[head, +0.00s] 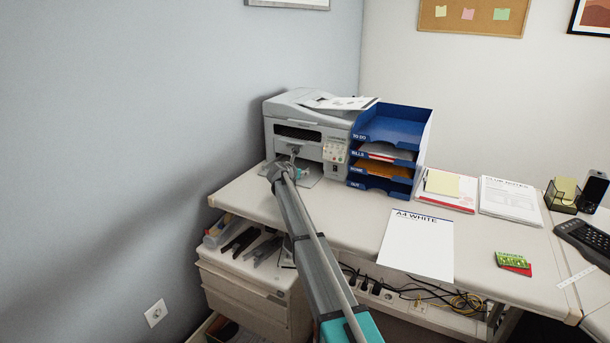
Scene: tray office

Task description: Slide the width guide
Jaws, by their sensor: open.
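The grey printer (285,128) stands on the left end of the desk against the wall. Its lower front tray (308,181) sticks out low at the front, partly hidden behind my arm. A small teal piece (303,173) shows by the tray, just right of my wrist. I cannot tell whether it is the width guide, which I cannot make out clearly. My gripper (294,152) is open close to the printer's front, above the tray. Its fingertips are too small to tell whether they touch anything.
A blue letter tray stack (424,127) stands close right of the printer. An A4 white paper pack (416,250) lies at the desk's front edge. A drawer cabinet (240,288) with tools on top stands below left. Cables hang under the desk.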

